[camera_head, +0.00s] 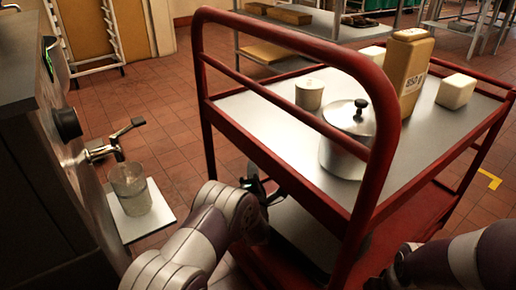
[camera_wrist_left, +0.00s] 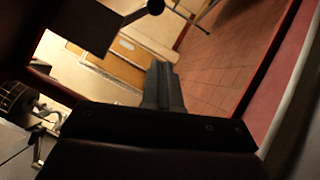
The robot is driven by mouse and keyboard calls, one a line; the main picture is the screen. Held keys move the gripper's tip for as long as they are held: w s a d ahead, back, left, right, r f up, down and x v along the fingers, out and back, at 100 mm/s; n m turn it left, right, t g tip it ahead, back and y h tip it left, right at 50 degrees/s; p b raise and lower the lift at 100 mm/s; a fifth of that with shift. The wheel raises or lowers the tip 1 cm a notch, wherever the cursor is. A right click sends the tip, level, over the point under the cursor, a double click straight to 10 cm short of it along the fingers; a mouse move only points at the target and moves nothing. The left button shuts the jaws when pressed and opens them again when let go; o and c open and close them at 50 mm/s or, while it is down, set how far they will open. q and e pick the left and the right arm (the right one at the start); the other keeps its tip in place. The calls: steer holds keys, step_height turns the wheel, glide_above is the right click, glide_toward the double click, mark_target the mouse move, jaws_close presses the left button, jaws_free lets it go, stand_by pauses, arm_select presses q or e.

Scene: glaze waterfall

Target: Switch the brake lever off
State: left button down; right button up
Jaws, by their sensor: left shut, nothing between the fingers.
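I cannot pick out a brake lever for certain. A small metal lever with a dark tip (camera_head: 128,129) stands above the spout on the dark machine at the left. The red trolley (camera_head: 328,127) fills the middle and right; no brake lever on it is clear to me. My left gripper (camera_head: 262,188) is beside the trolley's left side, low and near its frame, partly hidden by my own arm. In the left wrist view its fingers (camera_wrist_left: 163,87) are shut and empty. My right arm comes in at the lower right; its gripper is not visible.
A clear cup (camera_head: 131,188) stands on a pale plate (camera_head: 150,222) under the spout. The trolley top carries a lidded metal pot (camera_head: 343,155), a white canister (camera_head: 309,95), a tan bottle (camera_head: 403,72) and two pale blocks. Tiled floor (camera_head: 175,130) is open between machine and trolley.

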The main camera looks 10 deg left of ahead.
arm_select(q)
steer(key=shift+s+n+t+y, duration=0.15)
steer(key=shift+n+t+y, duration=0.2)
steer(key=shift+n, duration=0.35)
steer(key=w+r+b, duration=0.4)
steer(key=w+b, duration=0.4)
steer(key=w, duration=0.4)
steer(key=shift+w+a+r, duration=0.2)
steer(key=shift+a, duration=0.05)
steer(key=shift+r, duration=0.1)
